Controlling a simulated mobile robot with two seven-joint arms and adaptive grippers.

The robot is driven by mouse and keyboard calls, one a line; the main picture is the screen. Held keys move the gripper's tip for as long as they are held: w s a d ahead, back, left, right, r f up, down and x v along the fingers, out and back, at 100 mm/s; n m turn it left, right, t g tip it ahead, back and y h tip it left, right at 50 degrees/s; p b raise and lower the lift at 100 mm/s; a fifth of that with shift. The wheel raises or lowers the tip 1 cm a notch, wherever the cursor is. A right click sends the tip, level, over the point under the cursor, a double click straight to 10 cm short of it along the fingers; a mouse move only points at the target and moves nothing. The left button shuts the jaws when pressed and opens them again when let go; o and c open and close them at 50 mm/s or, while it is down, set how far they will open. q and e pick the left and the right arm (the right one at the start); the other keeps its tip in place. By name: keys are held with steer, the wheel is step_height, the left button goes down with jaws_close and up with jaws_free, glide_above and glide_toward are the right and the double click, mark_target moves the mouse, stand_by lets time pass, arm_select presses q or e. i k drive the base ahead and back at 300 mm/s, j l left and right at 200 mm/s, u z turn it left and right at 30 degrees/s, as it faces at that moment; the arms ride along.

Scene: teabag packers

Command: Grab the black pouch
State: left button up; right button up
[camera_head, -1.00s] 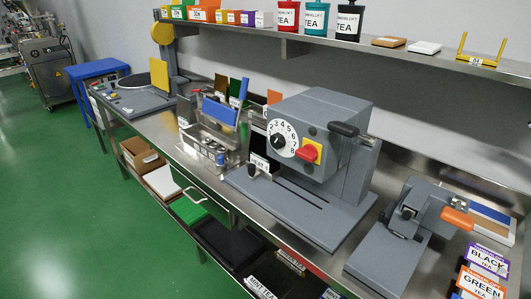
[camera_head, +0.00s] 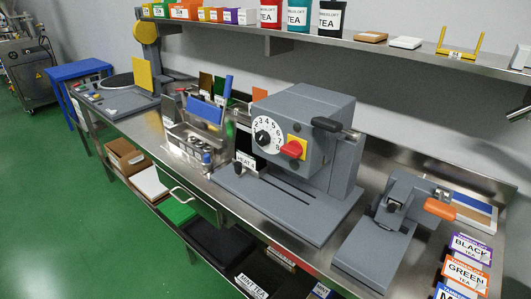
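The black pouch (camera_head: 332,17) stands upright on the wall shelf, at the right end of a row of three pouches. It has a white TEA label, and its top is cut off by the picture edge. A teal pouch (camera_head: 299,15) and a red pouch (camera_head: 270,14) stand to its left. No gripper is near it. A dark part at the right edge, below the shelf, may belong to my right gripper (camera_head: 519,113); it is mostly cut off. My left gripper is not in view.
The steel shelf (camera_head: 345,42) also bears small boxes, a brown block (camera_head: 371,37), a white block (camera_head: 406,42) and a yellow stand (camera_head: 460,45). Below it, the bench holds a large grey dial machine (camera_head: 300,125) and a smaller grey press (camera_head: 385,225).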

mark_target(243, 154)
steer(key=i+j+z, duration=0.15)
steer(key=j+z, duration=0.25)
steer(key=i+j+z, duration=0.1)
steer(key=z, duration=0.3)
steer(key=j+z, duration=0.8)
steer(key=i+j, duration=0.05)
